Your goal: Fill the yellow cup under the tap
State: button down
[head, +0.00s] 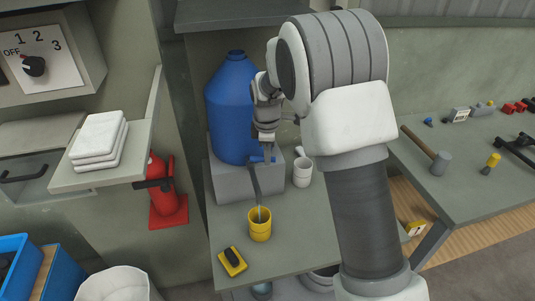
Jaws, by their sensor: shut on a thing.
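The yellow cup (260,230) stands upright on the grey table, in front of the grey block that carries a large blue water jug (231,105). My gripper (262,163) is at the lower right of the jug, shut on the small blue tap (257,159). The fingers partly hide the tap. A thin pale streak runs down from below the tap into the mouth of the cup; it looks like water. The level inside the cup cannot be made out.
A yellow and black sponge-like block (233,262) lies at the table's front left. My arm covers the table's right side. A tool bench (460,150) is at the right, and a red extinguisher (166,190) at the left.

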dwell(0.4)
jog(key=shift+w+d+n, duration=0.1)
jog(key=shift+w+n, duration=0.4)
jog(key=shift+n, duration=0.4)
jog(key=shift+w+n+y, duration=0.3)
jog(key=shift+n, duration=0.5)
jog(key=c, duration=0.8)
grip_release()
jog(key=shift+o, duration=0.2)
jog(key=shift+r, duration=0.15)
jog(key=s+r, duration=0.3)
jog(key=r, duration=1.4)
jog(key=shift+s+d, duration=0.2)
jog(key=shift+d, duration=0.05)
